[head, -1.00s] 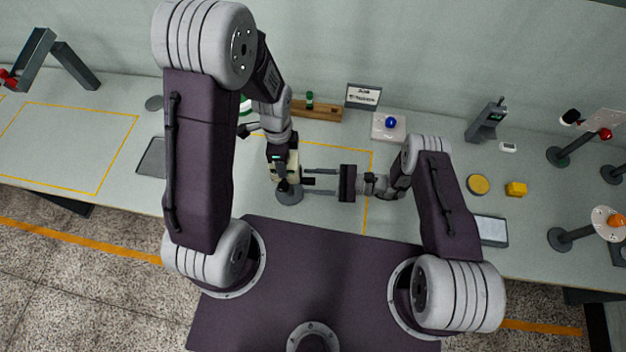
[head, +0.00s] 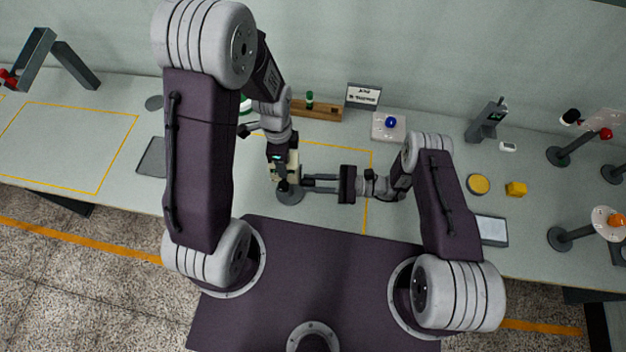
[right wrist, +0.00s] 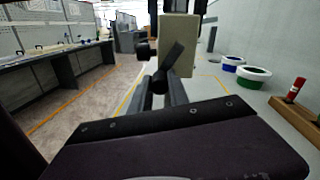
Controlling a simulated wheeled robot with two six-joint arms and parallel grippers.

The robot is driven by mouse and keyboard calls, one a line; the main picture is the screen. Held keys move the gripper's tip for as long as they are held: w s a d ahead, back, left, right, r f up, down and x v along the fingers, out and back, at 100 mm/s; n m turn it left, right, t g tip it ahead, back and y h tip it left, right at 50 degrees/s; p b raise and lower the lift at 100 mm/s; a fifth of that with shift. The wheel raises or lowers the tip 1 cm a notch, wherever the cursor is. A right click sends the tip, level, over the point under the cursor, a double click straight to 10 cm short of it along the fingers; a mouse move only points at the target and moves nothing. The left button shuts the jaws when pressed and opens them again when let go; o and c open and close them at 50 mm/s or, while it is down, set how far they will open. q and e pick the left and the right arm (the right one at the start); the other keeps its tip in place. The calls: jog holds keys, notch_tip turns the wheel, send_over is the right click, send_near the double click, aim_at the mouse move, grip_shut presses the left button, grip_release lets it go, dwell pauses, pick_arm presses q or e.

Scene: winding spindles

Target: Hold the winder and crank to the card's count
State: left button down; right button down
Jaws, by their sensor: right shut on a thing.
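The winder (head: 293,170) is a cream block on a dark round base (head: 290,197), near the table's front edge. It also shows in the right wrist view (right wrist: 177,55), with a dark crank arm and knob (right wrist: 160,84) on its near face. My left gripper (head: 281,172) comes down over the winder; dark finger parts flank the block's top in the right wrist view. My right gripper (head: 308,181) is shut on the crank from the right, its fingers level. The count card (head: 363,95) stands at the back; its writing is too small to read.
A wooden rack (head: 320,112) with a green spool (head: 309,99) stands behind the winder. A white block with a blue knob (head: 390,122) is to its right.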

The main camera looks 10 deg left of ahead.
jog(key=shift+s+d+r+m, duration=0.1)
jog(key=shift+s+r+m, duration=0.4)
jog(key=shift+m, duration=1.05)
jog(key=shift+s+r+m, duration=0.25)
jog(key=shift+r+m, duration=0.35)
jog(key=shift+m, duration=1)
jog(key=shift+s+d+r+m, duration=0.1)
jog(key=shift+s+r+m, duration=0.4)
jog(key=shift+m, duration=1.05)
jog(key=shift+w+r, duration=0.1)
jog(key=c, duration=1.3)
grip_release()
jog(key=shift+o, duration=0.2)
